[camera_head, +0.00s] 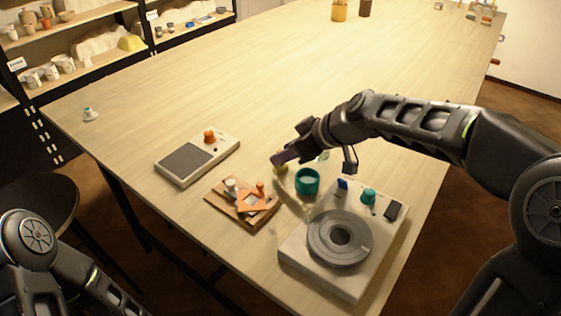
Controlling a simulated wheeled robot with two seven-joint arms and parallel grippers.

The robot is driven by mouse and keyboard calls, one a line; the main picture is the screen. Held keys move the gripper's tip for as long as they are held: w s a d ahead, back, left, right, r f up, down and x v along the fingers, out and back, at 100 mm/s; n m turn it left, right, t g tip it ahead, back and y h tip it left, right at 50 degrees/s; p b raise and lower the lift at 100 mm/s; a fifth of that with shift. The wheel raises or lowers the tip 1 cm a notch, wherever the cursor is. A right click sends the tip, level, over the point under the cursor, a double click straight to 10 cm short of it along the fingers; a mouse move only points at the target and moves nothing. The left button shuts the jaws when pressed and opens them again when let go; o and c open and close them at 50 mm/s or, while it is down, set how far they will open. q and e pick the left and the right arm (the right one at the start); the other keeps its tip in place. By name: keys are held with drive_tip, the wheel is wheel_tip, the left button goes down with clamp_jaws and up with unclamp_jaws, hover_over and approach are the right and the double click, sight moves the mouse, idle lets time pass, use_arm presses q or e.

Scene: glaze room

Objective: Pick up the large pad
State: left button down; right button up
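My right gripper (286,157) reaches in from the right over the middle of the table. Its tip points left and sits above the work items. A dull purple piece shows at the tip; I cannot tell whether it is a held thing or part of the fingers. No thing is clearly recognisable as the large pad. A dark grey square (187,160) lies on the pale device (225,149) left of the gripper. A small black pad (393,210) lies on the wheel unit (300,254). Of my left arm only links show at the lower left; its gripper is out of view.
A teal cup (307,182) stands below the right gripper, with a yellowish item (280,169) beside it. A wooden board (222,204) holds orange tools. The table's far half is mostly clear.

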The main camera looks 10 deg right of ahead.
drive_tip(key=shift+w+a+f, duration=0.1)
drive_tip(key=p+x, duration=0.1)
drive_tip(key=x, duration=0.4)
drive_tip(key=shift+w, duration=0.2)
drive_tip(key=shift+c, duration=0.2)
idle(0.4)
clamp_jaws()
idle(0.5)
